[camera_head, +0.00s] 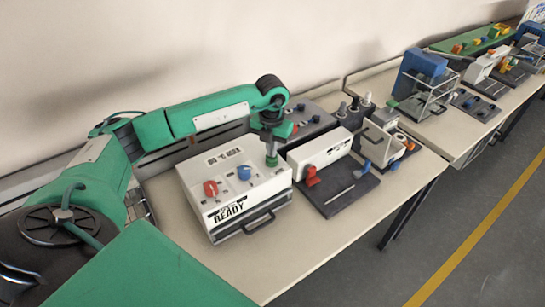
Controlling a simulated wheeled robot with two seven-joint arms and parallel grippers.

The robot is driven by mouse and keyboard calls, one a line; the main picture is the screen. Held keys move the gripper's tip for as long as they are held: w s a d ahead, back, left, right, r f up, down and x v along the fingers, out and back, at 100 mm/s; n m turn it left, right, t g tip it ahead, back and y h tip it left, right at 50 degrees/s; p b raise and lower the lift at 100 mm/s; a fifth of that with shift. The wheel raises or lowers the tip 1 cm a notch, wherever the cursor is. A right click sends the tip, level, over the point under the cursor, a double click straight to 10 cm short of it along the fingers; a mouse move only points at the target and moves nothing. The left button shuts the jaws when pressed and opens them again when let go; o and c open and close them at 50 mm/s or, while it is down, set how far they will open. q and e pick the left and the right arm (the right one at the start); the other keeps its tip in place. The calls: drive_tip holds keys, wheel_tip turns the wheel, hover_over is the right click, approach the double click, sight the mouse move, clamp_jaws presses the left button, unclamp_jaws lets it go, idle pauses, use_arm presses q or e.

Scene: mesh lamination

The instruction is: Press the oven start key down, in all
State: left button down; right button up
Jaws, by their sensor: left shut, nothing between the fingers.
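A white box (235,198) stands on the near table. Its front bears the word READY and a dark handle (259,222). Its top carries a red knob (210,188), a blue knob (244,173) and a small green key (271,160) near the right back edge. My left arm reaches in from the left. My left gripper (270,149) points down, shut and empty, with its tips at the green key. The tips hide part of the key, and I cannot tell whether it is pressed down. My right gripper is not in view.
Right of the box is a white unit with a red lever (312,175) on a dark base, close by. Farther along stand a press-like unit (383,140) and a blue machine with a clear cage (424,75). The table's front strip is bare.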

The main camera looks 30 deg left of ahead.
use_arm(q)
drive_tip(key=shift+f, duration=0.25)
idle(0.3)
drive_tip(key=shift+r+p, duration=1.35)
drive_tip(key=shift+r, duration=1.5)
drive_tip(key=shift+f, duration=0.1)
